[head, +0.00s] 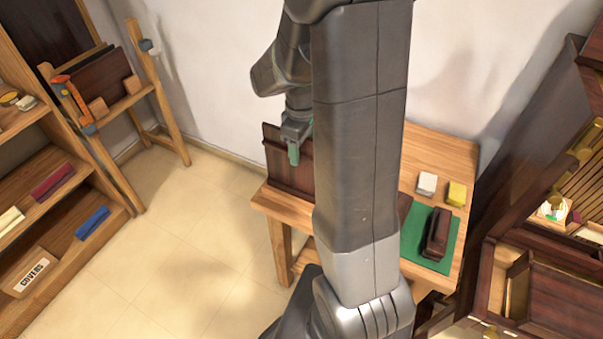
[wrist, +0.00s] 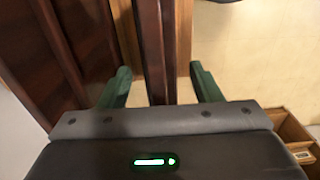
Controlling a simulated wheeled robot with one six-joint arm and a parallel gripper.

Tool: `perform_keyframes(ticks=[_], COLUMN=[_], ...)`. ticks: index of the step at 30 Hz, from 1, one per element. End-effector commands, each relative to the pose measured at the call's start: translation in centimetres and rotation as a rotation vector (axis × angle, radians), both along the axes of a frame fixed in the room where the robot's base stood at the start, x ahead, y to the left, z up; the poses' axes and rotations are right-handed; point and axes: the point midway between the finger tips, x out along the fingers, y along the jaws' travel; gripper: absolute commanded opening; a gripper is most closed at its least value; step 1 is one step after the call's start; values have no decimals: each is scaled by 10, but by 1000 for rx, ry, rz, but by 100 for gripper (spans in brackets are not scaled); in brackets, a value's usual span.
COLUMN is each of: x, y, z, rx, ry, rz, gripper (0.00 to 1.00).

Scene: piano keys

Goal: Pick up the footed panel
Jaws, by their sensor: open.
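The footed panel (head: 289,174) is a dark brown upright board with a ledge along its bottom. It stands on the left end of the wooden table, partly hidden by my arm. My gripper (head: 294,153), with green fingers, is pointing down at the panel's upper part. In the wrist view a narrow dark red-brown board (wrist: 154,45), seemingly the panel seen edge-on, runs between the two spread fingers of my gripper (wrist: 161,85). Gaps show on both sides of it.
The wooden table (head: 438,152) also carries a green mat (head: 412,235) with a dark block (head: 437,234), a white block (head: 427,183) and a yellow block (head: 456,193). A shelf (head: 30,170) stands left, dark piano casework (head: 545,300) right. The floor (head: 190,240) between is clear.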

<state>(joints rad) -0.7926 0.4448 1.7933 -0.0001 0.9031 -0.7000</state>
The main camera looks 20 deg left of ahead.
Motion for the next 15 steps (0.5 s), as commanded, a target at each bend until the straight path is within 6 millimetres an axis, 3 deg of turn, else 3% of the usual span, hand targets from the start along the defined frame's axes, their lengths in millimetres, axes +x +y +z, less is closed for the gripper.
perform_keyframes(ticks=[5,13,15], x=[0,0,0], y=[0,0,0], z=[0,0,0], rx=[0,0,0], ry=[0,0,0], rz=[0,0,0], gripper=[56,3,0])
